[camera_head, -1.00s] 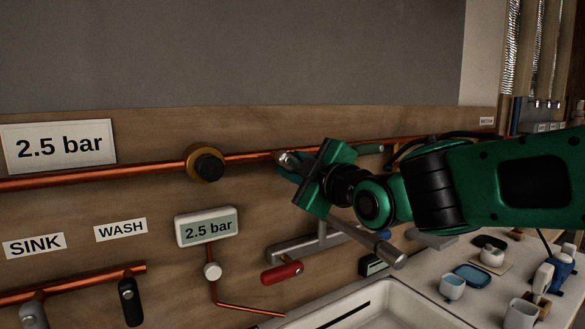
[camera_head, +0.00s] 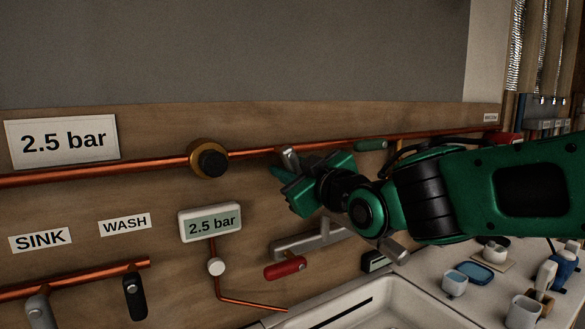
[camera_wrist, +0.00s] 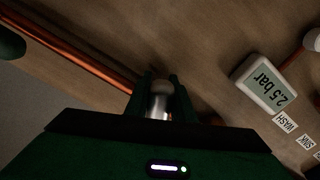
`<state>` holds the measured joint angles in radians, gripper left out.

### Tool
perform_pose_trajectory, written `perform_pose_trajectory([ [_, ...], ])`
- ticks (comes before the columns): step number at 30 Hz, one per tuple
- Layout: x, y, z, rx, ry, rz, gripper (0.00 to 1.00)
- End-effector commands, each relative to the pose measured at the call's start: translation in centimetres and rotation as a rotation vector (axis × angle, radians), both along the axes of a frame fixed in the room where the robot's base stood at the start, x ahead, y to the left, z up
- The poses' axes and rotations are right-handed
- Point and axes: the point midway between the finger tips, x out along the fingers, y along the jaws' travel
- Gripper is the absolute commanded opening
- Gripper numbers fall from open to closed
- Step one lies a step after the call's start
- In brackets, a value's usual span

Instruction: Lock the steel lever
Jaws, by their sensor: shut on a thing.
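The steel lever (camera_head: 290,158) sits at the copper pipe, right of the black-and-brass knob in the head view. Its upper end shows above my gripper (camera_head: 284,177); the rest is hidden behind the green fingers. In the wrist view the lever's bright rounded metal (camera_wrist: 160,100) stands between the two dark fingers of my gripper (camera_wrist: 159,88). The gripper is shut on it. Whether the lever is at its locked stop cannot be told.
The black-and-brass knob (camera_head: 209,160) is on the same copper pipe (camera_head: 90,176). Below are a 2.5 bar display (camera_head: 210,222), a faucet with a red handle (camera_head: 285,267) and a white sink (camera_head: 350,310). Cups stand on the counter at right.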

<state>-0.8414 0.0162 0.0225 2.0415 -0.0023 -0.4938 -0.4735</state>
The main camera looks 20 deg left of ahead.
Motion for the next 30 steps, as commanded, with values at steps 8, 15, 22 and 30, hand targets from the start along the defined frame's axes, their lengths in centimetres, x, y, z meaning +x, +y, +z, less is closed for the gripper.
perform_pose_trajectory([
  [8, -0.5, 0.4, -0.1, 0.157, 0.177, -0.004, 0.0],
  [15, -0.9, 0.7, -0.1, 0.252, 0.286, -0.004, 0.0],
  [22, -1.0, 0.9, 0.0, 0.302, 0.342, -0.005, 0.0],
  [30, -1.0, 0.9, 0.0, 0.318, 0.358, -0.005, 0.0],
])
